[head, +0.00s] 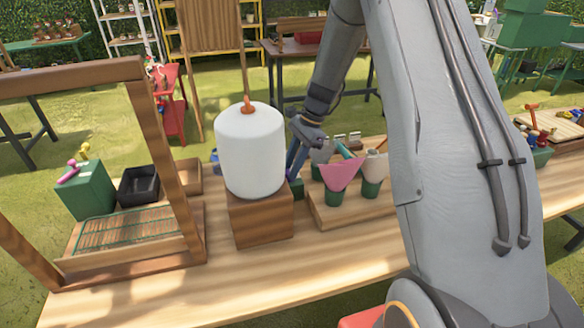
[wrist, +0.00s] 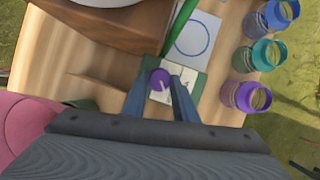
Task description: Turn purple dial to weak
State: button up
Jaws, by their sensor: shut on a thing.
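The purple dial (wrist: 160,77) shows in the wrist view, with a pale mark on its face. It sits on a small box with a pale label face and green edges (wrist: 194,82). My gripper (wrist: 161,84) has one finger on each side of the dial and is shut on it. The label's wording is too small and partly covered to read. In the head view my gripper (head: 297,158) is low behind the white tank, and the dial is hidden there. A bit of green box (head: 296,187) shows below the gripper.
The white tank (head: 250,150) stands on a wooden block (head: 262,220) close left of my gripper. Cups with pink and grey cones (head: 341,174) stand to the right. In the wrist view, purple (wrist: 246,95), teal (wrist: 266,54) and blue (wrist: 281,14) jars line the right side.

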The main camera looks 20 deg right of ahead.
jog(key=n, duration=0.1)
jog(key=n+g+b, duration=0.1)
jog(key=n, duration=0.1)
jog(key=n+h, duration=0.1)
jog(key=shift+w+a+n+g+b, duration=0.1)
jog(key=shift+w+n+g+b, duration=0.2)
jog(key=shift+b, duration=0.05)
jog(key=shift+w+a+n+g+h+b, duration=0.1)
jog(key=shift+n+g+h+b, duration=0.3)
jog(key=shift+n, duration=0.85)
jog(key=shift+a+n+g+h+b, duration=0.1)
jog(key=shift+n+g+h+b, duration=0.25)
jog(key=shift+n, duration=0.9)
jog(key=o, duration=1)
jog(key=shift+b+v, duration=1.2)
jog(key=shift+v, duration=2.75)
jog(key=shift+d, duration=0.1)
